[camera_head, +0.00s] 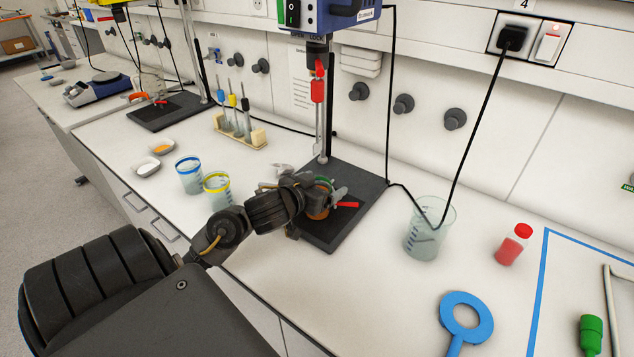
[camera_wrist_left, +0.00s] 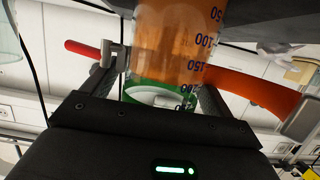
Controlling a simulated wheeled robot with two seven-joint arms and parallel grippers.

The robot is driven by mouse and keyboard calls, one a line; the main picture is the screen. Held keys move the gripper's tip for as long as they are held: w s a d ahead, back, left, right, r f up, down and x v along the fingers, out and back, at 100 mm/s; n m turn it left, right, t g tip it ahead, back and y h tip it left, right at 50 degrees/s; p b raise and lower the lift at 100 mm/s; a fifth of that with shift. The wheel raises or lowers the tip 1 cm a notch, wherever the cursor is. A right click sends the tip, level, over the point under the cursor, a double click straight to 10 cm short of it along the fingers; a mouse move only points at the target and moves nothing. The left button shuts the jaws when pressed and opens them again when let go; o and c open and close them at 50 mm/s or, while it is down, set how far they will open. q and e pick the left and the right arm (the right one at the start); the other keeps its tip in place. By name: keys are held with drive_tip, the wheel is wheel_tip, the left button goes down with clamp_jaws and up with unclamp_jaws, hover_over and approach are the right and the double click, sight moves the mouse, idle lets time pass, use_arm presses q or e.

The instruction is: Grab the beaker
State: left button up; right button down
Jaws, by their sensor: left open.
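A beaker with orange liquid and a green rim (camera_head: 317,212) stands on the black stand base (camera_head: 352,222), largely hidden by my left arm in the head view. In the left wrist view the beaker (camera_wrist_left: 178,45) appears upside down, with dark volume marks. My left gripper (camera_head: 325,193) is at the beaker. In the left wrist view its open fingers (camera_wrist_left: 158,75) lie on either side of the beaker near the green rim; whether they touch it I cannot tell. My right gripper is not in view.
A blue-rimmed beaker (camera_head: 189,177) and a yellow-rimmed beaker (camera_head: 218,190) stand left of the stand. A large clear beaker (camera_head: 425,240), a red-capped bottle (camera_head: 512,246) and a blue ring (camera_head: 466,315) are to the right. A red-handled clamp (camera_head: 347,204) is close by my gripper.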

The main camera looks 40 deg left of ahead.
use_arm(q)
drive_tip(key=c, duration=1.2)
drive_tip(key=shift+c, duration=0.3)
drive_tip(key=shift+s+r, duration=0.1)
